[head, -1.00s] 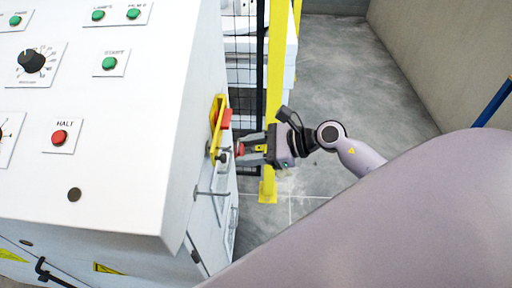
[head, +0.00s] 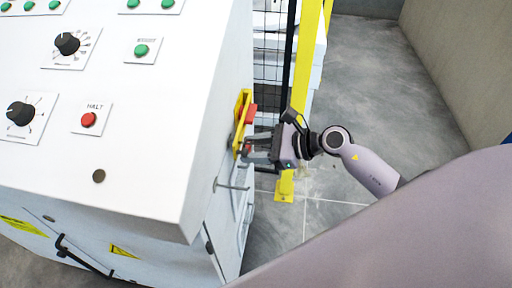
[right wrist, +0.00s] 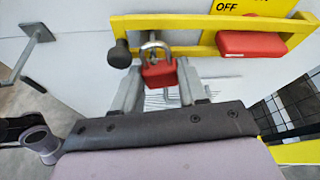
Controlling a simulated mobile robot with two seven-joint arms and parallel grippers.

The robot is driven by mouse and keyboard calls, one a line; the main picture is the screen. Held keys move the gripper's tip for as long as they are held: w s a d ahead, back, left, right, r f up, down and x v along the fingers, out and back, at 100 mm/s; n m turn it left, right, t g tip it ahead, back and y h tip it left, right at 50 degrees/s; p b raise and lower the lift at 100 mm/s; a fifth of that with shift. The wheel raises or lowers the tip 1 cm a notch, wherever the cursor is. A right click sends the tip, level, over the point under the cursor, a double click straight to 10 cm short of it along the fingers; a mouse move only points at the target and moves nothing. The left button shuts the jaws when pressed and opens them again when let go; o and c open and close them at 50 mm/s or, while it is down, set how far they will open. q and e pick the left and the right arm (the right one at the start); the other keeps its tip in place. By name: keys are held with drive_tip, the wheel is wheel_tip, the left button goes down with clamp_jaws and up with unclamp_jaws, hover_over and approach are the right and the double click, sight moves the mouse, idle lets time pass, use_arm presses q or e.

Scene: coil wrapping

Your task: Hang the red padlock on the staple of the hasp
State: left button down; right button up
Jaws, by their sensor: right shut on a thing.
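The red padlock (right wrist: 160,73) is upright between the fingers of my right gripper (right wrist: 158,84), its grey shackle (right wrist: 155,46) pointing up. In the right wrist view the shackle overlaps the lower bar of the yellow hasp frame (right wrist: 190,50), beside a black knob (right wrist: 120,53). I cannot tell whether the shackle is around a staple; the staple is not clear. In the head view my right gripper (head: 250,149) is shut on the padlock, close against the cabinet side just below the yellow frame (head: 241,122). My left gripper is not in view.
A red switch handle (right wrist: 250,45) sits on the yellow frame, right of the padlock. A metal door handle (head: 233,187) sticks out below. The white cabinet (head: 150,170) fills the left. A yellow post (head: 303,70) and mesh fence stand behind; grey floor is free to the right.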

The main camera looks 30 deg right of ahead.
drive_tip(key=shift+r, duration=0.1)
idle(0.3)
drive_tip(key=o, duration=1.2)
drive_tip(key=s+d+r+m+t+y, duration=0.1)
drive_tip(key=s+d+r+m+t, duration=0.2)
drive_tip(key=s+m, duration=0.5)
drive_tip(key=s+a+f+n+h, duration=0.1)
drive_tip(key=s+f+n+h, duration=0.2)
drive_tip(key=f+n, duration=0.3)
drive_tip(key=s+a+f+n+g+h, duration=0.1)
drive_tip(key=f+n, duration=0.5)
drive_tip(key=n, duration=1)
drive_tip(key=s+a+f+n+h+p, duration=0.1)
drive_tip(key=s+f+n+h, duration=0.4)
drive_tip(key=n, duration=0.7)
drive_tip(key=shift+s+a+f+g, duration=0.4)
drive_tip(key=shift+s+a+f, duration=0.2)
drive_tip(key=shift+a, duration=0.15)
